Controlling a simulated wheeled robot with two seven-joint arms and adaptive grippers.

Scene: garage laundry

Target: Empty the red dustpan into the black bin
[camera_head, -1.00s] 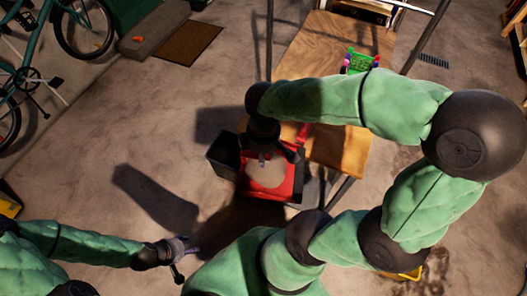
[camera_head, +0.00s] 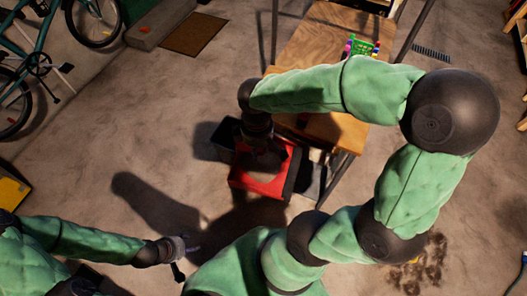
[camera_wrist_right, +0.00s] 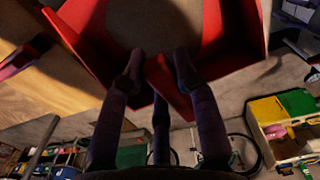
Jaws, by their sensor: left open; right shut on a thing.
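The red dustpan (camera_head: 258,184) hangs in the middle of the head view, tilted, with a dark patch on its upper part. The right wrist view shows its red walls (camera_wrist_right: 222,55) around a grey-brown surface; I cannot tell whether that is debris. My right gripper (camera_head: 265,152) is shut on the dustpan; its fingers (camera_wrist_right: 158,72) meet the pan's edge in the wrist view. The black bin (camera_head: 222,138) is partly hidden behind the dustpan and right arm; I cannot tell how much of the pan is over it. My left gripper (camera_head: 182,256) is open and empty, low at the left.
A wooden table (camera_head: 310,48) stands close behind the bin, with a small green toy cart (camera_head: 362,48) on it. Dark debris (camera_head: 428,266) lies on the floor at lower right. A bicycle (camera_head: 40,62) and a brown mat (camera_head: 194,33) are at upper left.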

